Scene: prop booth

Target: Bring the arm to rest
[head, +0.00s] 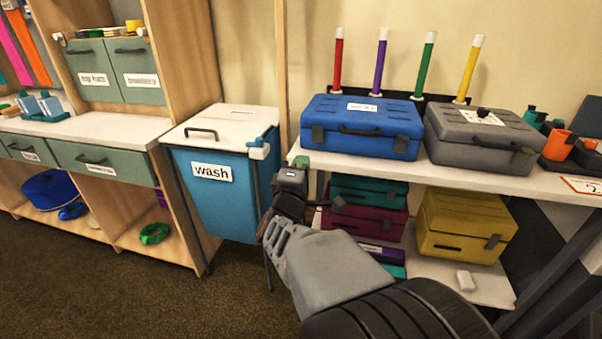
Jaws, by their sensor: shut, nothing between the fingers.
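My arm reaches up from the bottom right of the head view. My gripper (291,178) is at its end, near the left front end of the white shelf top, with the blue wash bin just to its left. It is shut and empty. I cannot tell whether it touches the shelf edge behind it. A small green thing lies at the shelf corner just above the gripper. The arm hides part of the lower shelf.
The blue wash bin (215,205) has a white lid. A blue case (365,145) and a grey case (480,148) stand on the white shelf. A yellow case (452,235) is below. A wooden cabinet (185,45) is at left. The carpet (200,300) in front is clear.

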